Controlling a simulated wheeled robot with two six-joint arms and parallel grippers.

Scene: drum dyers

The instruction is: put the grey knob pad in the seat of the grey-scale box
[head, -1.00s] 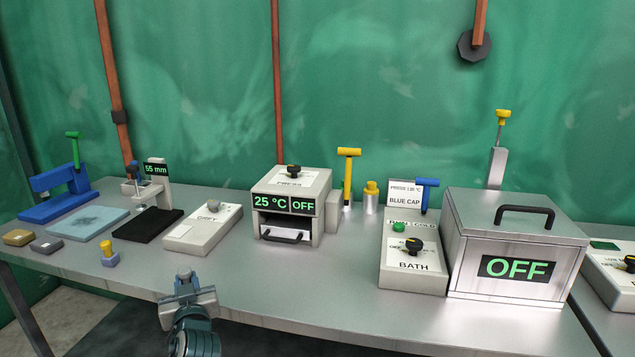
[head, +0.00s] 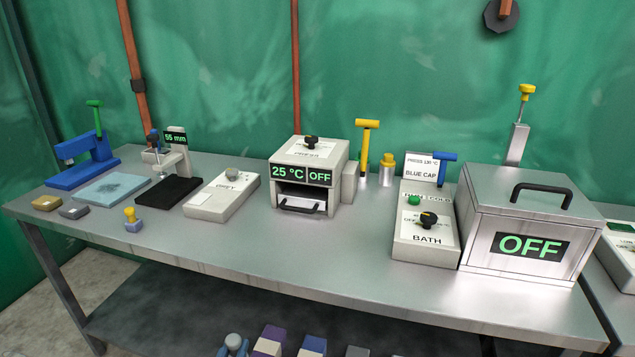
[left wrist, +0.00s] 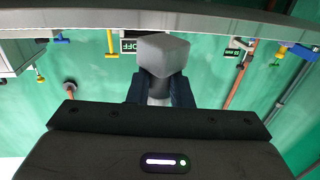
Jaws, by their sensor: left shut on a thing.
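The grey-scale box (head: 220,199) is a low pale box marked GREY on the bench, left of centre in the head view. A round grey knob (head: 232,175) stands at its far end. Its seat cannot be made out clearly. In the left wrist view the gripper (left wrist: 160,92) is shut on the grey knob pad (left wrist: 163,54), a grey block on a paler round knob. The pad is clear of the box. My right gripper is out of view.
Coloured blocks (head: 312,345) sit below the bench. The bench front (head: 300,250) is clear.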

